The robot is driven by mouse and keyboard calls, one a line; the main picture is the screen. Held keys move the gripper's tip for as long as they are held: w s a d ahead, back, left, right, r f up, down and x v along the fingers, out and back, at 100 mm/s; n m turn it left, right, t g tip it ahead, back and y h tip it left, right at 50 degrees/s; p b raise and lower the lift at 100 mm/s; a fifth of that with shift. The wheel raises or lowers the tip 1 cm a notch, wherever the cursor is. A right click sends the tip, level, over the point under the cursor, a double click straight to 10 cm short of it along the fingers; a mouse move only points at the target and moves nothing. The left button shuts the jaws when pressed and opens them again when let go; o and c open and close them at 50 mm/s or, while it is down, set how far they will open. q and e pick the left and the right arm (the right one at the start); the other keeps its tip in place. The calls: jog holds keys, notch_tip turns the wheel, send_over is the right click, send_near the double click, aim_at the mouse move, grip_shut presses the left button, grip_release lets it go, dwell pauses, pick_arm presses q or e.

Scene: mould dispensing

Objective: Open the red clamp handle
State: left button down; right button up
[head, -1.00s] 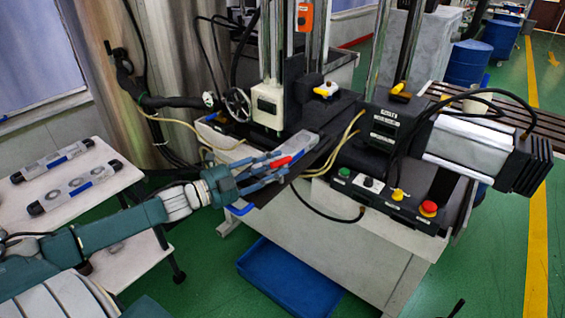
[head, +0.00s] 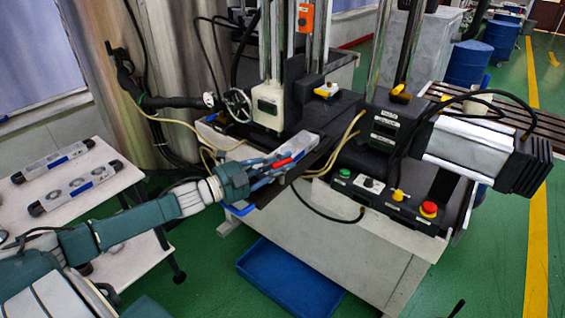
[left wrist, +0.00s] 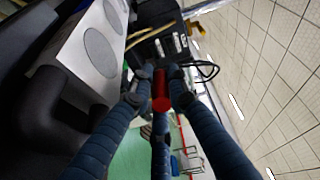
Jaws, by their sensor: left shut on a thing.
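The red clamp handle (head: 283,162) is a short red bar beside a grey mould piece (head: 300,143) at the left end of the machine's dark bed. In the left wrist view the red handle (left wrist: 161,90) stands between the blue-grey fingers, centred, with its end towards the camera. My left gripper (head: 270,168) reaches in from the left, its fingers closed around the handle; it also shows in the left wrist view (left wrist: 158,88). The mould piece with round discs (left wrist: 95,50) fills the upper left there. The fingers partly hide the handle's lower part. My right gripper is not in view.
A white table (head: 110,210) at the left bears two grey mould pieces (head: 75,188). The machine carries a control box with buttons (head: 390,200) on its front. A blue tray (head: 290,278) lies on the green floor below. Hoses hang near the machine's left side.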

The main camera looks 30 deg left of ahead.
pick_arm(q)
jog(key=y+p, duration=0.1)
jog(key=n+p, duration=0.1)
jog(key=shift+d+r+t+y+p, duration=0.15)
jog(key=shift+r+t+y+p, duration=0.2)
jog(key=shift+t+y+p, duration=0.05)
jog(key=shift+n+y+p, duration=0.6)
jog(key=shift+n+y, duration=0.3)
jog(key=shift+y, duration=0.2)
jog(key=shift+f+n+t+y+p, duration=0.25)
jog(key=shift+n+t+y+p, duration=0.15)
jog(key=shift+n+y, duration=0.5)
jog(key=c, duration=1.7)
grip_release()
jog(key=shift+s+f, duration=0.1)
jog(key=shift+s, duration=0.1)
jog(key=s, duration=0.7)
jog(key=s+a, duration=0.1)
jog(key=s, duration=0.3)
jog(key=shift+s, duration=0.35)
